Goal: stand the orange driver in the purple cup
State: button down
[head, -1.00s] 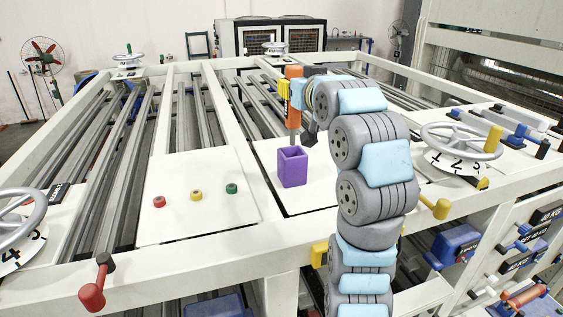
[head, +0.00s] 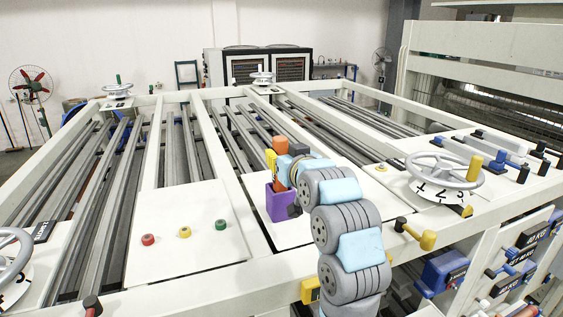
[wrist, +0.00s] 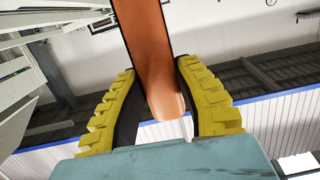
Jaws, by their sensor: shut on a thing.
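The orange driver (head: 280,145) is upright, handle up, directly above the purple cup (head: 281,205). The cup stands on the white panel. My gripper (head: 283,163) is shut on the driver's handle, just above the cup's rim. In the wrist view the orange handle (wrist: 150,45) runs between the yellow-padded fingers of my gripper (wrist: 152,75). The driver's shaft is not visible above the rim in the head view, so it seems to be inside the cup; its tip is hidden. My gripper covers part of the cup's right side.
A handwheel (head: 444,170) stands to the right. Long rails with open gaps lie behind the panels.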

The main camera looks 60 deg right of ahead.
jog(key=shift+f, duration=1.25)
jog(key=c, duration=0.8)
grip_release()
jog(key=shift+c, duration=0.2)
jog(key=shift+r, duration=0.1)
jog(key=shift+r, duration=0.1)
jog(key=b+v, duration=0.2)
jog(key=v, duration=1)
jog(key=shift+w, duration=0.1)
